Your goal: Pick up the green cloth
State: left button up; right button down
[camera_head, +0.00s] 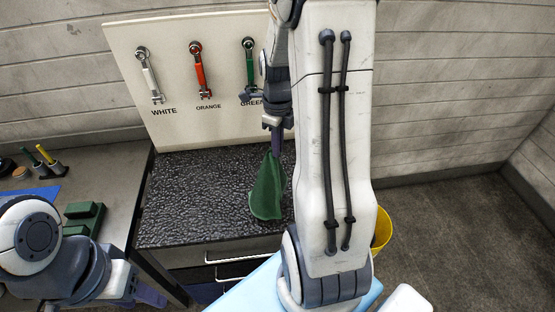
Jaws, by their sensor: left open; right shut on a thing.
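The green cloth (267,192) hangs in a narrow cone from my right gripper (277,143), in front of the black speckled counter top (190,190). My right gripper points down and is shut on the cloth's top end. I cannot tell whether the cloth's lower edge touches the counter. My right arm covers the middle of the view and hides what is behind it. My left gripper (150,296) is low at the left, open, with its fingers partly at the picture's bottom edge and apart from the cloth.
A board (180,120) behind the counter carries white, orange and green handles with labels. A grey bench (110,175) at the left holds green blocks (84,218) and a holder with pens (48,165). A yellow bin (383,228) stands right of my arm. The floor at right is clear.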

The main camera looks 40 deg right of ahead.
notch_tip(320, 180, up, 10)
jog(key=shift+f, duration=0.2)
